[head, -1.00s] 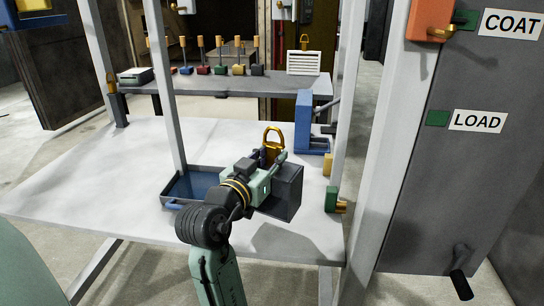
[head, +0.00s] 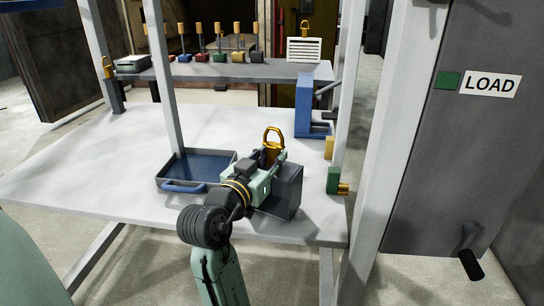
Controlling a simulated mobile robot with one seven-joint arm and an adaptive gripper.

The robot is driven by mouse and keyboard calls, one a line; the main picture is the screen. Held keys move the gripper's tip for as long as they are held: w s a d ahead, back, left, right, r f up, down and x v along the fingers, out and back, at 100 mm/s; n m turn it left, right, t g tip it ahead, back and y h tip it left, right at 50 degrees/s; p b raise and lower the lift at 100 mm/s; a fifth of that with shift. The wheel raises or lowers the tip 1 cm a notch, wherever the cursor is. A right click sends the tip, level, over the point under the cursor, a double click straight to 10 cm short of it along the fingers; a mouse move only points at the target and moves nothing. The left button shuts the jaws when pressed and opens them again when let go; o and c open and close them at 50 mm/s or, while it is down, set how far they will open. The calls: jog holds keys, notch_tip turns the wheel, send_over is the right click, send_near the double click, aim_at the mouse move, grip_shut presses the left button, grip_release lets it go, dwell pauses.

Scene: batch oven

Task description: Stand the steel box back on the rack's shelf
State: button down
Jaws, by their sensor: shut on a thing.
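The steel box (head: 287,192) is a dark grey block in the head view, over the front right part of the white table (head: 110,160). My gripper (head: 276,172) reaches from below and is shut on the box at its upper left side. The fingertips are partly hidden. A yellow loop-shaped piece (head: 273,140) stands up just behind the gripper; I cannot tell whether it belongs to the box. A grey shelf (head: 225,71) runs across behind the table, above its level. Whether the box's underside touches the table is unclear.
A blue-handled tray (head: 184,187) lies left of my gripper. A blue stand (head: 303,105) is behind the box, and a green and yellow block (head: 334,181) to its right. Upright posts (head: 163,75) frame the table. Several small tools and a white slatted item (head: 304,49) occupy the shelf.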

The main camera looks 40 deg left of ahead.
jog(key=shift+f+b, duration=0.45)
jog(key=shift+f, duration=0.05)
dwell(0.4)
jog(key=c, duration=1.5)
grip_release()
jog(key=shift+o, duration=1.3)
jog(key=shift+f, duration=0.1)
jog(key=shift+s, duration=0.1)
jog(key=s+d, duration=0.2)
jog(key=s, duration=0.9)
jog(key=shift+s+d, duration=0.2)
jog(key=shift+s, duration=0.1)
